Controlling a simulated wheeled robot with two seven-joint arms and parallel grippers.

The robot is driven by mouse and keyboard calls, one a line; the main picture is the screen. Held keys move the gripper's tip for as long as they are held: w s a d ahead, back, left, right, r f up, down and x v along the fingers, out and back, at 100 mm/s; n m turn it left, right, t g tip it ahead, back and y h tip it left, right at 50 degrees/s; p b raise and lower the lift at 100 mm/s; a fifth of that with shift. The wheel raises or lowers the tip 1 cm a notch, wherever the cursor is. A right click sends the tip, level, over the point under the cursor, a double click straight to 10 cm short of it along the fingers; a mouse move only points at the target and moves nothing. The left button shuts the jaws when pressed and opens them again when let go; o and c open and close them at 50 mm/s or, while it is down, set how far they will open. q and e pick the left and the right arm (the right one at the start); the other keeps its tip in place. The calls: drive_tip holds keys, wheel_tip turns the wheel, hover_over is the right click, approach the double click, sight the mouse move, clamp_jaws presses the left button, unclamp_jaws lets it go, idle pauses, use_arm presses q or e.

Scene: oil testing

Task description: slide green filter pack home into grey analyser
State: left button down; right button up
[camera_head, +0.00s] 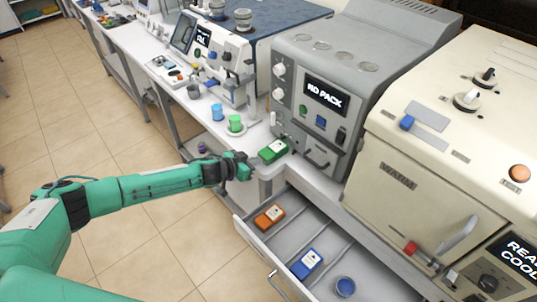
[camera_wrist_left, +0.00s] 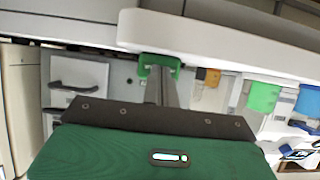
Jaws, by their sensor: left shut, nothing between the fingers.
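The green filter pack (camera_head: 273,151), with a pale label, sits at the lower left front of the grey analyser (camera_head: 335,65), whose display reads NO PACK. I cannot tell whether its far end is inside the analyser. My left gripper (camera_head: 250,163) is shut and empty, just left of the pack's near end; contact is unclear. In the left wrist view the shut fingers (camera_wrist_left: 164,88) point at a green piece (camera_wrist_left: 158,61), probably the pack, partly hidden behind them. My right gripper is not in view.
A green cup (camera_head: 235,123) and a blue cup (camera_head: 217,112) stand on the bench to the left. A cream oven (camera_head: 420,185) stands at right.

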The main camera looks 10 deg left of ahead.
sight(271, 150)
use_arm(q)
drive_tip(key=shift+w+d, duration=0.5)
drive_tip(key=shift+w, duration=0.15)
drive_tip(key=shift+w+d+f, duration=0.1)
drive_tip(key=shift+w+d, duration=0.85)
drive_tip(key=shift+w, duration=0.2)
drive_tip(key=shift+w+d+b, duration=0.35)
drive_tip(key=shift+w+d, duration=0.65)
drive_tip(key=shift+w, duration=0.3)
drive_tip(key=shift+s+a+r+p, duration=0.3)
drive_tip(key=shift+p, duration=0.3)
drive_tip(key=p+v, duration=0.3)
drive_tip(key=v, duration=0.1)
drive_tip(key=shift+s+a+r+p, duration=0.1)
drive_tip(key=shift+s+p, duration=0.05)
drive_tip(key=shift+p, duration=0.15)
drive_tip(key=p+v, duration=0.2)
drive_tip(key=v, duration=0.1)
drive_tip(key=shift+s+a, duration=0.2)
drive_tip(key=shift+s, duration=0.1)
